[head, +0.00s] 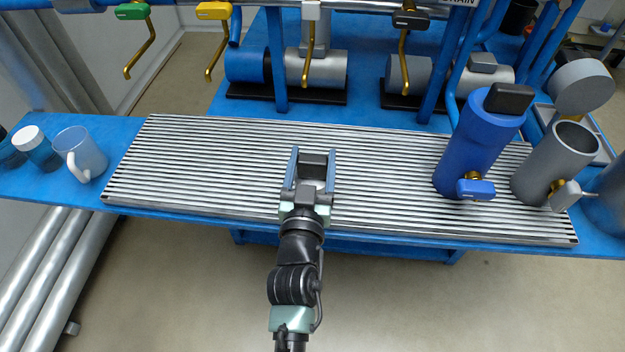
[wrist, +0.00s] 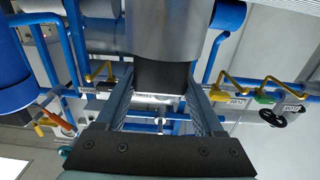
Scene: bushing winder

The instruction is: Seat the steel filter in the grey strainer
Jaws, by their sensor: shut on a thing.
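My gripper (head: 314,160) is above the slatted grating, left of the strainer and well apart from it. It is shut on the black handle (wrist: 160,76) of the steel filter (wrist: 172,28), a grey cylinder. In the wrist view, which looks upside down, the filter shows past the handle. In the head view the gripper hides most of it. The grey strainer (head: 552,163) stands at the right of the bench with its round mouth open. Its grey lid (head: 583,87) is raised behind it. A grey-handled valve (head: 566,196) is on its front.
A blue canister (head: 474,145) with a black top and a blue-handled valve stands between my gripper and the strainer. A mug (head: 88,156) and a white-lidded jar (head: 40,150) are at the left. Pipes and hanging valve levers (head: 308,52) line the back. The grating (head: 200,165) is otherwise clear.

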